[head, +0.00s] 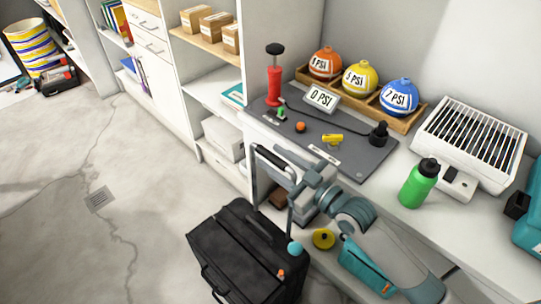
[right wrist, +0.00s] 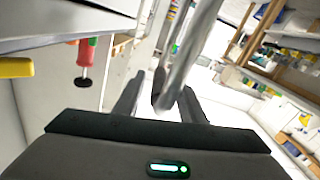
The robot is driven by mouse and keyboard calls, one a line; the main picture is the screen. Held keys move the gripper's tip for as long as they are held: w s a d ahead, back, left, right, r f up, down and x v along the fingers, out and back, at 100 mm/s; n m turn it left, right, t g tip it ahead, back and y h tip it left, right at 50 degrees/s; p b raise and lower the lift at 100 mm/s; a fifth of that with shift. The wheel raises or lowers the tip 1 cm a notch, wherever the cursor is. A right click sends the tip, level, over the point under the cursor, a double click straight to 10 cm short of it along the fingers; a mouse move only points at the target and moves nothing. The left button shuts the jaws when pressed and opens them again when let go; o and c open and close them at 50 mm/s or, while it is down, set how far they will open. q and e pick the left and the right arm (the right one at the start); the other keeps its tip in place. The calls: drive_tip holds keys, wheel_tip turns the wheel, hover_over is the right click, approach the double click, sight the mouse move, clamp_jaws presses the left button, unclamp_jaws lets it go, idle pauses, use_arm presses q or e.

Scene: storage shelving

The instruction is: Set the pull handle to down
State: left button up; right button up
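A black suitcase (head: 235,245) stands on the floor at lower middle in the head view. Its pull handle (head: 275,158) is extended upward, with a black grip on silver rods. My right gripper (head: 300,188) is beside the handle's right end. In the right wrist view, a silver rod (right wrist: 190,55) and the dark grip end lie between the two spread fingers of my right gripper (right wrist: 158,98). The fingers look open, with a gap on each side; contact is unclear. My left gripper is not in view.
A workbench (head: 395,190) runs behind and right of the handle, carrying a grey mat (head: 345,155), a red pump (head: 274,85), a green bottle (head: 418,185) and a white heater (head: 470,145). The floor left of the suitcase (head: 120,220) is clear.

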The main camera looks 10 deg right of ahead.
drive_tip(key=shift+x, duration=0.85)
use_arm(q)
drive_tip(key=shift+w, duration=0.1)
